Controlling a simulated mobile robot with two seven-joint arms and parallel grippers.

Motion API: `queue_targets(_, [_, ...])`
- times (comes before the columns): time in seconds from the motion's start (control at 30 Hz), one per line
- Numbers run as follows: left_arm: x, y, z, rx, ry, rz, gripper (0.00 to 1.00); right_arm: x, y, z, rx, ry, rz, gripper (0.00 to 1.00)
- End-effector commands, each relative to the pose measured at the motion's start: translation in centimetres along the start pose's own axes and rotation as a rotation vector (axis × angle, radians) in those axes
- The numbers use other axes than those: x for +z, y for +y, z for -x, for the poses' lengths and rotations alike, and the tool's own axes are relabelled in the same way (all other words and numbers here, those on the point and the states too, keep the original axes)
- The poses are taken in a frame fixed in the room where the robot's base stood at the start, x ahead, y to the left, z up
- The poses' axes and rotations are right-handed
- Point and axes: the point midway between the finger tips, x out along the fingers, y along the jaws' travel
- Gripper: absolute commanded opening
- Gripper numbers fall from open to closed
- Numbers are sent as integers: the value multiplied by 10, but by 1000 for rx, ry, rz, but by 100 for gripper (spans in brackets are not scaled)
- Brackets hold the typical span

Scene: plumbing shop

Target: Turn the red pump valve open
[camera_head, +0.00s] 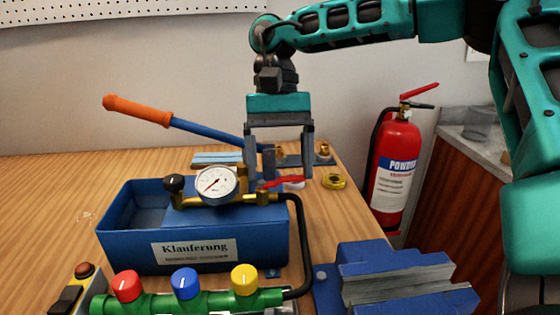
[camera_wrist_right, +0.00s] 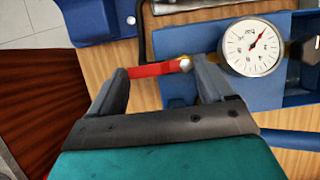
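The red pump valve (camera_head: 285,182) is a small red lever on the brass fitting, right of the gauge on the blue pump (camera_head: 135,245). My right gripper (camera_head: 280,177) reaches down over it with its two fingers spread apart. In the right wrist view, the red lever (camera_wrist_right: 152,70) spans the gap between the fingertips (camera_wrist_right: 161,66), its silver pivot close to one finger. I cannot tell whether either finger touches it. The round white gauge (camera_head: 216,184) also shows in the right wrist view (camera_wrist_right: 253,46). My left gripper is out of view.
A green manifold with red, blue and yellow knobs (camera_head: 184,282) stands in front, with a blue vise (camera_head: 395,274) at right. A red extinguisher (camera_head: 393,165) stands beyond the bench's right edge.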

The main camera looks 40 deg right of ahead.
Motion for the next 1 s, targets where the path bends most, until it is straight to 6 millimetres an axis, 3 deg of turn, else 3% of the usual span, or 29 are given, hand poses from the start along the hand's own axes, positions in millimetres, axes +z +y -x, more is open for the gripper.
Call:
queue_targets(0.2, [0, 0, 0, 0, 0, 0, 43, 0, 0, 1, -1, 2, 1, 100])
queue_targets(0.53, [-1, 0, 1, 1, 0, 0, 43, 0, 0, 8, -1, 2, -2, 100])
queue_targets(1.0, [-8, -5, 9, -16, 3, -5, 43, 1, -1, 104, -2, 4, -2, 100])
